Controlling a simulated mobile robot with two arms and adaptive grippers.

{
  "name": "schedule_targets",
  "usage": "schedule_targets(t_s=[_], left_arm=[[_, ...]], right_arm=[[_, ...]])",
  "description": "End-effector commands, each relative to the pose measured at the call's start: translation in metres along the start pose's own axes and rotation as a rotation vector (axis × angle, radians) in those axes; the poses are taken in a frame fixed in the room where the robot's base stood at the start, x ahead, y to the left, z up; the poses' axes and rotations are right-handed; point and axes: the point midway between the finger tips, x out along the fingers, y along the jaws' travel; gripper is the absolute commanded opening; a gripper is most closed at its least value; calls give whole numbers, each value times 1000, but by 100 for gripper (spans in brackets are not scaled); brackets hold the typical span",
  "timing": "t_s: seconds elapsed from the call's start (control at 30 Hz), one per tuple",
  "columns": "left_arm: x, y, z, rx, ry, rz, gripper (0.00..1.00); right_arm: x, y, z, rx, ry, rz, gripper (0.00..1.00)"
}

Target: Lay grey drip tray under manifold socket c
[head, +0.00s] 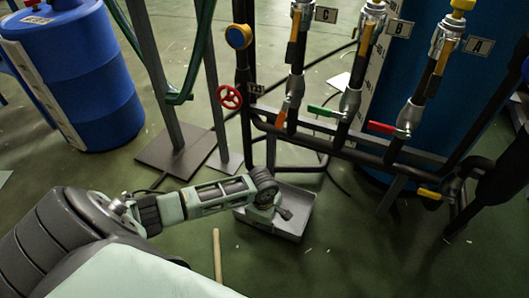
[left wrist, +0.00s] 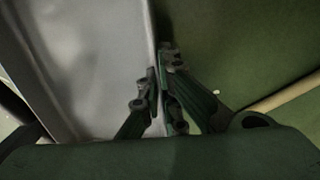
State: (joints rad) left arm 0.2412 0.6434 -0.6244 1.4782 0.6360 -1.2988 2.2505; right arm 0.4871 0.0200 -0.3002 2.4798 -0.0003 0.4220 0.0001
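The grey drip tray (head: 297,226) is a shallow rectangular pan at or just above the green floor, in front of the manifold frame; I cannot tell whether it touches the floor. My left gripper (head: 278,208) is at its left rim in the head view. In the left wrist view the fingers (left wrist: 160,82) sit on either side of the tray wall and close on it, with the tray's inside (left wrist: 85,60) to the left. Manifold line C, with its label (head: 326,15) and orange-handled valve (head: 283,112), hangs above and behind the tray. My right gripper is not in view.
Lines B (head: 398,28) and A (head: 478,45) stand to the right of C. The black lower pipe (head: 330,147) runs behind the tray. A wooden stick (head: 217,256) lies left of the tray. A steel post base (head: 178,155) and a blue drum (head: 85,75) stand farther left.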

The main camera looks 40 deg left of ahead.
Motion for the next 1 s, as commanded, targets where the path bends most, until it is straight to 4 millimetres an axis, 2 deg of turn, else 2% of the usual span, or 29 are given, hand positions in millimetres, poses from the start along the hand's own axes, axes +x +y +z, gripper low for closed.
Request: schedule_targets(t_s=[0.67, 0.9, 1.0], left_arm=[[10, 1, 1, 0, -2, 4, 0], [11, 0, 0, 0, -1, 3, 22], [11, 0, 0, 0, -1, 2, 27]], right_arm=[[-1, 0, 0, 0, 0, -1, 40], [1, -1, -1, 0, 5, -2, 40], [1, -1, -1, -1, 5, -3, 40]])
